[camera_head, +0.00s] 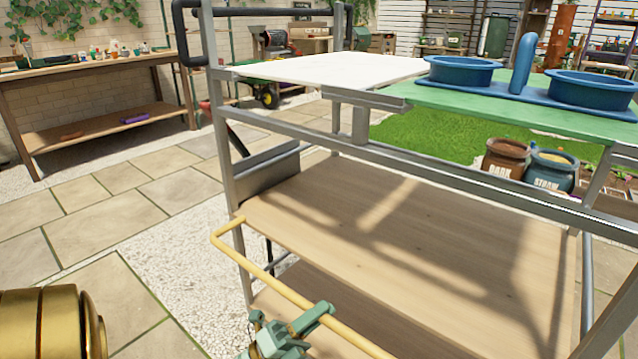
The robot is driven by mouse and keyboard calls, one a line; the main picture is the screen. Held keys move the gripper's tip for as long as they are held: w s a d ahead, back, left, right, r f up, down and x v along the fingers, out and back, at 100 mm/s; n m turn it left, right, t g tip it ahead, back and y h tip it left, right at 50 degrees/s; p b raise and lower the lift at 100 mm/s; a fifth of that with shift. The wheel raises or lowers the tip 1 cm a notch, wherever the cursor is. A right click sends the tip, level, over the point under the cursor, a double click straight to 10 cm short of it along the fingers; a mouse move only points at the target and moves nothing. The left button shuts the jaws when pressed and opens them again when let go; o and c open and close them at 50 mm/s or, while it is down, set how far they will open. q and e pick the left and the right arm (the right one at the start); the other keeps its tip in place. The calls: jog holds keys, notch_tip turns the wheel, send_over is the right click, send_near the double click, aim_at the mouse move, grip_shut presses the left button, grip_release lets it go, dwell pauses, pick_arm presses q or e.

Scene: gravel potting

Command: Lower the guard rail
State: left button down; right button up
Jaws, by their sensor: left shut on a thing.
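The guard rail is a yellow bar (272,284) at the front of the cart (216,110). Its left end bends back to the cart's left front post near the wooden middle shelf (400,240). From that bend it runs down to the right and leaves the picture at the bottom edge. My left gripper (300,324), pale green, is shut on the rail near the bottom of the view. Part of the gripper is cut off below. The rail's right end is out of view. My right gripper is not in view.
The cart's top has a white board (330,68) and a green board (500,105) with blue round holders (465,70). The middle shelf is empty. Two labelled pots (504,158) stand behind the cart. A wooden bench (100,70) stands at the left, with clear paving (130,200) between.

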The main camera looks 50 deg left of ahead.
pick_arm(q)
jog(key=shift+w, duration=0.1)
jog(key=c, duration=1.3)
grip_release()
jog(key=shift+w+f, duration=0.1)
jog(key=shift+c, duration=0.2)
